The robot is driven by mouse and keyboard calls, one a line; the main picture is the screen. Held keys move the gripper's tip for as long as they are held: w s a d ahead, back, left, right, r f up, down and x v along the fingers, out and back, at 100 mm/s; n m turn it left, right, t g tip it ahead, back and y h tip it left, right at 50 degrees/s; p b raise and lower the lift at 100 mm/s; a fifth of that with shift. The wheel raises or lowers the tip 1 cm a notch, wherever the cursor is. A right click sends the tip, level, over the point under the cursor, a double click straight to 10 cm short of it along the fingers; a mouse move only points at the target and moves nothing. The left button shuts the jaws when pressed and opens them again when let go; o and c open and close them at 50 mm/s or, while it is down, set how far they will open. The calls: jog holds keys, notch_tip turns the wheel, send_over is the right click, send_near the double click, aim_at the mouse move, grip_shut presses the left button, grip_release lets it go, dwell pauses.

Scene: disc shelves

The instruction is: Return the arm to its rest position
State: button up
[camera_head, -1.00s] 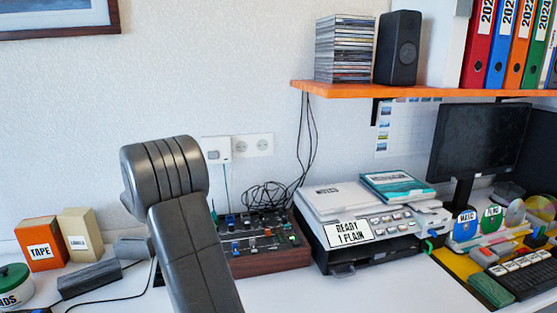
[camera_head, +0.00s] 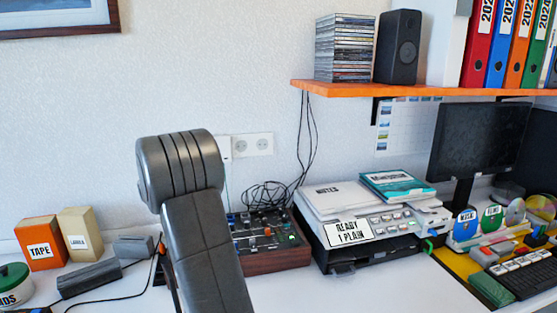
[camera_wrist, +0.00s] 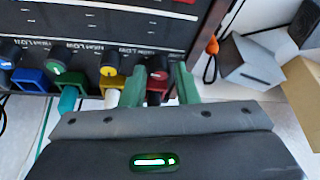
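A red knob or plug (camera_wrist: 157,84) of a dark panel shows in that gap, beyond the fingers. I see nothing held between the fingers. In the head view my dark grey arm rises at the left of the middle, folded at the top. The gripper itself is out of sight there.
The knob panel (camera_wrist: 110,22) fills the wrist view's upper left. The head view shows a mixer (camera_head: 272,262), a printer (camera_head: 375,222) and an orange shelf (camera_head: 400,89) to the right. An orange TAPE box (camera_head: 40,244) and a tan box (camera_head: 80,233) stand left.

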jog(key=shift+w+d+n+g+y+b, duration=0.1)
jog(key=shift+n+g+y+b, duration=0.5)
jog(key=shift+n, duration=0.95)
jog(key=shift+w+d+n+g+y+b, duration=0.1)
jog(key=shift+n+g+y+b, duration=0.2)
jog(key=shift+n+b, duration=0.85)
jog(key=shift+s+r+n+p, duration=0.1)
jog(key=shift+r+n+p, duration=0.25)
jog(key=shift+n+p, duration=0.15)
jog(key=shift+v, duration=0.8)
jog(key=shift+d, duration=0.15)
